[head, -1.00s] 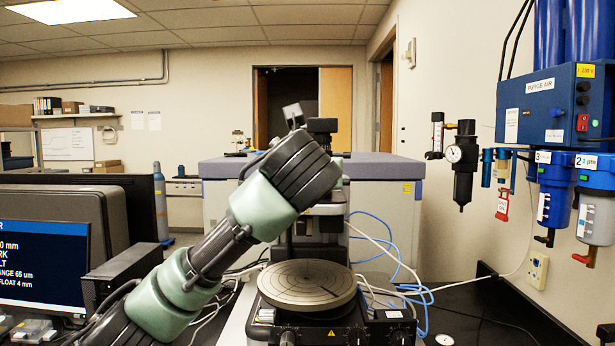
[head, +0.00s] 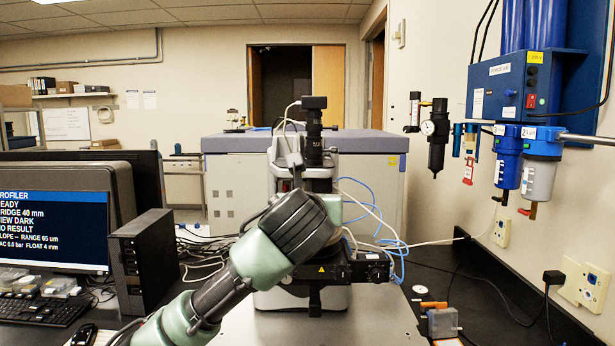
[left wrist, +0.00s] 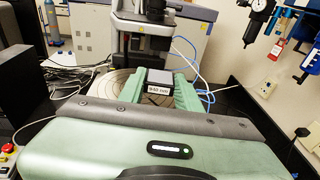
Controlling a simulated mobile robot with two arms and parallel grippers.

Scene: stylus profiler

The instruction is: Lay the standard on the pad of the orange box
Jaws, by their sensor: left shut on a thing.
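The standard (left wrist: 159,77), a small dark block with a white label on its near side, shows in the left wrist view. My left gripper (left wrist: 160,91) is shut on it, with a pale green finger on either side. The block is in front of the profiler's round stage (left wrist: 98,88); I cannot tell its height above it. In the head view my left wrist hides the gripper's jaws and the standard. I cannot make out an orange box with a pad in either view. My right gripper is in neither view.
The profiler (head: 320,185) stands behind my left arm. At right on the black bench are a small orange item (head: 433,304) and a grey block (head: 441,322). A monitor (head: 50,232) and a dark case (head: 143,262) stand at left. Blue tubes run behind the profiler.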

